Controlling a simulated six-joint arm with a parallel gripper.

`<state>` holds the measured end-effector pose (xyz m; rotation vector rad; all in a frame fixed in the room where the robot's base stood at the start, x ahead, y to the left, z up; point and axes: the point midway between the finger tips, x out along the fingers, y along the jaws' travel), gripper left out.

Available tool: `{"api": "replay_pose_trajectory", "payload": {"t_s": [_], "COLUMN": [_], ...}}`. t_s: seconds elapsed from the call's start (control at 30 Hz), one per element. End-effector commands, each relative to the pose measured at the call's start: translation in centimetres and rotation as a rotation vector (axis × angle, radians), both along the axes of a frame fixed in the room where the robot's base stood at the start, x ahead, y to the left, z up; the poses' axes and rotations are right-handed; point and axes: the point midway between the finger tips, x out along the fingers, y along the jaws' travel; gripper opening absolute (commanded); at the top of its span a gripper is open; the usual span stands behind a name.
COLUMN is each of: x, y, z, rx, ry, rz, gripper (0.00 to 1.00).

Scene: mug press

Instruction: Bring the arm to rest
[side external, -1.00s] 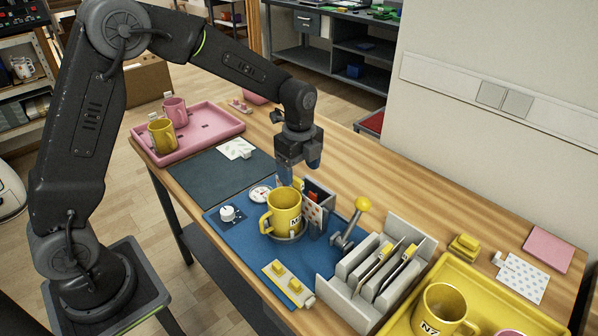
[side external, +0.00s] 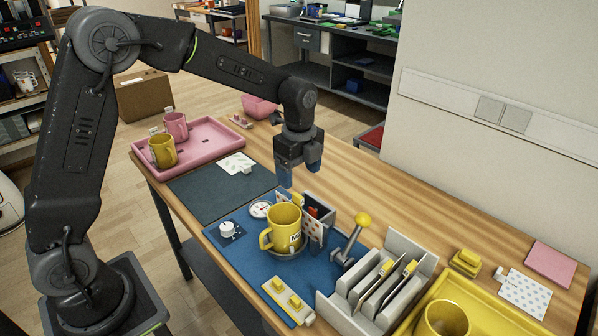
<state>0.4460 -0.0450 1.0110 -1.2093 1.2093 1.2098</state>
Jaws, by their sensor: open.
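My gripper (side external: 299,170) is at the middle of the side external view, pointing down with its blue fingertips apart and nothing between them. It hangs above and clear of a yellow mug (side external: 281,228) with a dark-lettered label. That mug stands upright on a round base on the blue mat (side external: 238,255), its handle to the left. A patterned plate (side external: 316,229) stands at its right side, with another partly hidden behind it. A lever with a yellow ball knob (side external: 362,219) rises to the right.
A pink tray (side external: 222,131) holds a yellow and a pink mug at the back left. A grey slotted rack (side external: 330,308) and a yellow tray (side external: 515,318) with a yellow mug stand at front right. A dial and gauge lie on the mat.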

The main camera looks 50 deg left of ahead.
Motion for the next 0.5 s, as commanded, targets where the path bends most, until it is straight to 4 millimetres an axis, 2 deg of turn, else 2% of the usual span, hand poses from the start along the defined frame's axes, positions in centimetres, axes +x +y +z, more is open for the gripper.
{"api": "replay_pose_trajectory", "payload": {"t_s": [0.17,0.27,0.37,0.5], "x": [-0.2,-1.3,-3.6,-7.9], "y": [0.0,0.0,-0.1,-0.2], "z": [0.5,2.1,4.8,8.4], "rx": [0.000,-0.002,-0.011,-0.045], "ry": [-0.009,-0.037,-0.089,-0.172], "rz": [0.019,0.098,0.249,0.523], "gripper": [0.76,0.76,0.76,0.76]}}
